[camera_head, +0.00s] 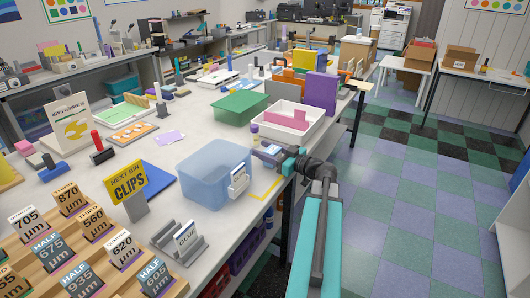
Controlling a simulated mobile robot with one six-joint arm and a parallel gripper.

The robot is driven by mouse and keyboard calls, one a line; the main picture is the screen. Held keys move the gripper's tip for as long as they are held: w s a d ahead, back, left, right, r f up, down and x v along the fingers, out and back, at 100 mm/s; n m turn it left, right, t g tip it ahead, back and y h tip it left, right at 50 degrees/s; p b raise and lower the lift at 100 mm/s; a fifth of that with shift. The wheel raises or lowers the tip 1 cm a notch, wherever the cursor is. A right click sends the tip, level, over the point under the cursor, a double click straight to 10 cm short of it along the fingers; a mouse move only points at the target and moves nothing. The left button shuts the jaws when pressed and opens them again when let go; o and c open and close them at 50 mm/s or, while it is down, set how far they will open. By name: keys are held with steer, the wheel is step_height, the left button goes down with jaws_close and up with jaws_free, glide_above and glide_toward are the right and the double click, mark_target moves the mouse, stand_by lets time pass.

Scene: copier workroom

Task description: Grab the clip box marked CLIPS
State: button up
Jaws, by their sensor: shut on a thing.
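My gripper (268,154) is at the right side of a translucent blue bin (212,176), over the table's right edge area. It is shut on a small blue-grey thing, probably a box, mostly hidden by the jaws; I cannot read any mark on it. The blue bin stands upright on the table and looks empty. A white label card (238,182) is on its right side, too small to read.
A white tray (262,134) with a pink block stands behind my gripper. A green box (240,107) and a purple upright block (319,92) are farther back. A "GLUE" card (185,236) and a wooden rack (75,262) with number cards are in front. The floor at right is clear.

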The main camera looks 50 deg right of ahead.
steer(key=shift+r+b, duration=0.35)
steer(key=shift+r, duration=1.25)
steer(key=s, duration=0.1)
steer(key=s+a, duration=0.1)
steer(key=s, duration=0.1)
steer(key=s+a+b, duration=0.1)
steer(key=s, duration=0.1)
steer(key=shift+a+r, duration=0.15)
steer(key=shift+a, duration=0.05)
steer(key=shift+d+b, duration=0.1)
steer(key=shift+b, duration=0.8)
steer(key=shift+b, duration=0.35)
steer(key=b, duration=0.5)
steer(key=shift+s, duration=0.4)
steer(key=b, duration=0.3)
steer(key=s+a+b, duration=0.1)
steer(key=b, duration=0.3)
steer(key=shift+s+a+b, duration=0.1)
steer(key=shift+s+b, duration=0.15)
steer(key=shift+b, duration=0.05)
